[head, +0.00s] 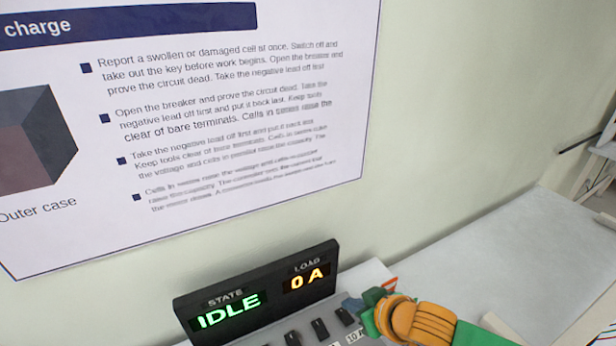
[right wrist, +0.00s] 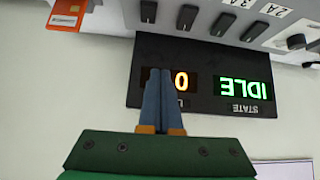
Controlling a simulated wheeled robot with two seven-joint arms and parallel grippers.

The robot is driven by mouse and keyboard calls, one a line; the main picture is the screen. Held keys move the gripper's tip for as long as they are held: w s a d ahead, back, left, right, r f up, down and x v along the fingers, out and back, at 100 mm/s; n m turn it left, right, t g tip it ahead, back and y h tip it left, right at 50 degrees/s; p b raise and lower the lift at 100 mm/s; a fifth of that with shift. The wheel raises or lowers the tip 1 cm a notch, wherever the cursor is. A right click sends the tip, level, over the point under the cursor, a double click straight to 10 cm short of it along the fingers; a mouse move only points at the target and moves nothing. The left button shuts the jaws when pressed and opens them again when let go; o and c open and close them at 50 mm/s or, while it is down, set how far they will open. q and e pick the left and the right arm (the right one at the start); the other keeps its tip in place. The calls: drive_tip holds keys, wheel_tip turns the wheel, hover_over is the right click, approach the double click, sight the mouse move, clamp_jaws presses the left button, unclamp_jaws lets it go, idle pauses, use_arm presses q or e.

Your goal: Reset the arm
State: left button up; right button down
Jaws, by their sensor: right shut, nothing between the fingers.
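My right gripper (head: 358,304) comes in from the lower right of the head view, just right of the black display. Its blue fingers also show in the right wrist view (right wrist: 163,98), side by side and shut with nothing between them. In that view they overlap the display panel, hiding part of its load reading; I cannot tell whether they touch anything. The display (head: 258,293) reads STATE IDLE in green and LOAD 0 A in orange. It also shows, upside down, in the right wrist view (right wrist: 208,92). My left gripper is in neither view.
A row of black switches (head: 319,328) sits on the light console below the display. An orange and white card (right wrist: 68,13) is at the right wrist view's top left. A wall poster (head: 230,120) hangs above. The pale worktop (head: 500,255) to the right looks mostly clear.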

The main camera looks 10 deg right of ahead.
drive_tip(key=s+a+f, duration=0.3)
drive_tip(key=s+a, duration=0.2)
drive_tip(key=s+d+f+m+g+h, duration=0.1)
drive_tip(key=s+d+f+g+h, duration=0.1)
drive_tip(key=s+d+f, duration=0.35)
drive_tip(key=s+d+f+m+g+h, duration=0.1)
drive_tip(key=s+d+f+m+g, duration=0.15)
drive_tip(key=s, duration=0.65)
wheel_tip(320, 180, down, 19)
drive_tip(key=s+n+g+b, duration=0.1)
drive_tip(key=s+g+b, duration=0.1)
drive_tip(key=b, duration=0.1)
drive_tip(key=s+d+f+b, duration=0.1)
drive_tip(key=s+f+b, duration=0.1)
drive_tip(key=s+f, duration=0.9)
drive_tip(key=shift+s+d+f+g, duration=0.3)
drive_tip(key=shift+s+g, duration=0.05)
drive_tip(key=shift+s, duration=0.3)
